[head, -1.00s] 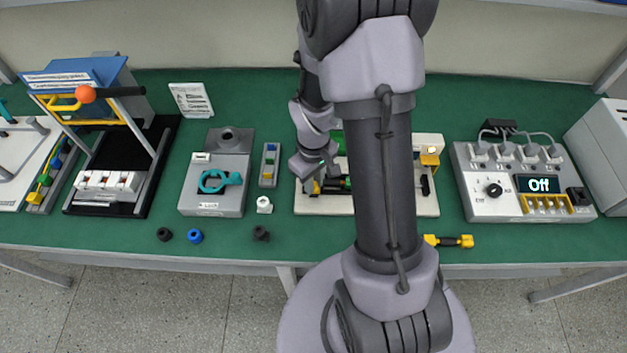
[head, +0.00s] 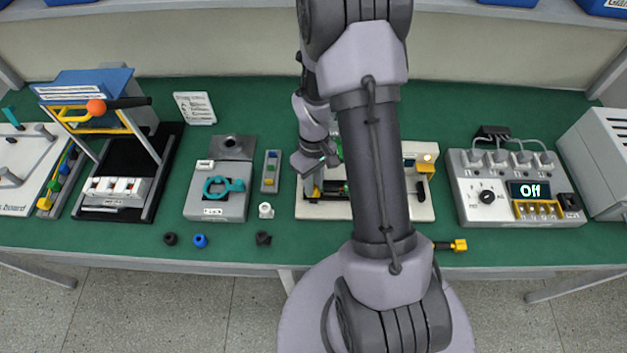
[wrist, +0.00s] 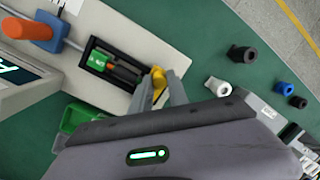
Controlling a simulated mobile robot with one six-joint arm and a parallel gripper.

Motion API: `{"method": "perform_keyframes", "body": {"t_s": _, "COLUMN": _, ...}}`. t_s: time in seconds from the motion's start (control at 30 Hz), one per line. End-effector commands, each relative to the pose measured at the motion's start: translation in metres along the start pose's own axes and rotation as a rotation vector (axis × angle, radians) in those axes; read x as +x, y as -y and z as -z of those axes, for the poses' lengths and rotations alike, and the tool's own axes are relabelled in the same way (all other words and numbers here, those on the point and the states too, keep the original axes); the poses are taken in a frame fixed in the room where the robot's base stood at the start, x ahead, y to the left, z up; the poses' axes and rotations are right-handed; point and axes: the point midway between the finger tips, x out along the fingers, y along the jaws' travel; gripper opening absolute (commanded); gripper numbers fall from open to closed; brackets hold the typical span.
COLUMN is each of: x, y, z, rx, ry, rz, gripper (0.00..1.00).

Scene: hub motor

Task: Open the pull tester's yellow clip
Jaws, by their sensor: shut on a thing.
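The pull tester (head: 325,212) is a pale base in the middle of the bench, partly hidden behind my arm in the head view. In the wrist view its pale top (wrist: 150,35) has a dark slot holding a green block (wrist: 98,60). The yellow clip (wrist: 158,78) is at the near end of this slot. My gripper (wrist: 165,92) is shut on the yellow clip, its fingers on either side of it. In the head view my gripper (head: 311,182) is at the tester's left end, and the clip is mostly hidden.
A white ring (head: 266,210), a blue ring (head: 200,241) and black rings lie left of the tester. A grey fixture with a teal clamp (head: 222,187) stands farther left. The power box (head: 478,205) reading "Off" is at right. An orange knob (wrist: 25,28) is on the tester.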

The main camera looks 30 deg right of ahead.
Motion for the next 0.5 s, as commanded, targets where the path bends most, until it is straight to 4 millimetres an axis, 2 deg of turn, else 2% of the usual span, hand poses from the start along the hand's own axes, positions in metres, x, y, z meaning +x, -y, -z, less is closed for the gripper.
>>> {"method": "perform_keyframes", "body": {"t_s": 0.03, "x": -0.011, "y": 0.000, "z": 0.000, "rx": 0.003, "ry": 0.028, "rz": 0.027, "gripper": 0.00}}
{"method": "perform_keyframes", "body": {"t_s": 0.1, "x": -0.015, "y": -0.002, "z": 0.002, "rx": 0.002, "ry": 0.072, "rz": 0.071, "gripper": 0.00}}
{"method": "perform_keyframes", "body": {"t_s": 0.5, "x": -0.027, "y": -0.016, "z": 0.015, "rx": -0.001, "ry": 0.335, "rz": 0.334, "gripper": 0.00}}
